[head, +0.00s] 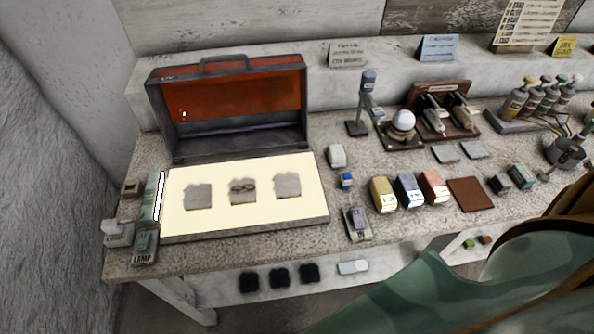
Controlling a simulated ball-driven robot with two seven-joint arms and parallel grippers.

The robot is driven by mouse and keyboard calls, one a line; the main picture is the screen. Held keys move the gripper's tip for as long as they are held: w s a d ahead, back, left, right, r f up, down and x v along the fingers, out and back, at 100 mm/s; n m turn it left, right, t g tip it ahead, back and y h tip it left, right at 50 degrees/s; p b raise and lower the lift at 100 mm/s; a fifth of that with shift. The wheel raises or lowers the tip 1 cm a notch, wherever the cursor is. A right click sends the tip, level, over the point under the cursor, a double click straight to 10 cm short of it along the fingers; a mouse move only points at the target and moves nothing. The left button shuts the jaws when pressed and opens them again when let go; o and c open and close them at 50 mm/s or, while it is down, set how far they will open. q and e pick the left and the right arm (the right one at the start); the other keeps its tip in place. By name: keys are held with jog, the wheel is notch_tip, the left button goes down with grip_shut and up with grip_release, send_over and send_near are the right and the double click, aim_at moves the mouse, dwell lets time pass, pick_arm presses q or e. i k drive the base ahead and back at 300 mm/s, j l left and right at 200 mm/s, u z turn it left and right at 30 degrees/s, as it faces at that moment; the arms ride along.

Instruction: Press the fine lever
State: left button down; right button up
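No part is readable as the fine lever. Two grey lever-like pieces, one on the left (434,121) and one on the right (463,115), sit side by side on a dark brown wooden stand (425,92) at the back right of the bench. Any marking that tells them apart is too small to read. A white ball (403,119) rests on a low dark base just left of them. Neither of my grippers shows in the head view, so nothing is seen touching the levers.
An open case with a red-lined lid (250,95) and a lit cream panel (215,225) fills the left of the stone bench. Yellow, blue and pink blocks (433,188) and a brown pad (470,195) stand front right. Several bottles (515,102) stand far right. A green patterned shape covers the lower right.

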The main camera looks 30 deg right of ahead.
aim_at(441, 113)
jog(key=z, duration=1.9)
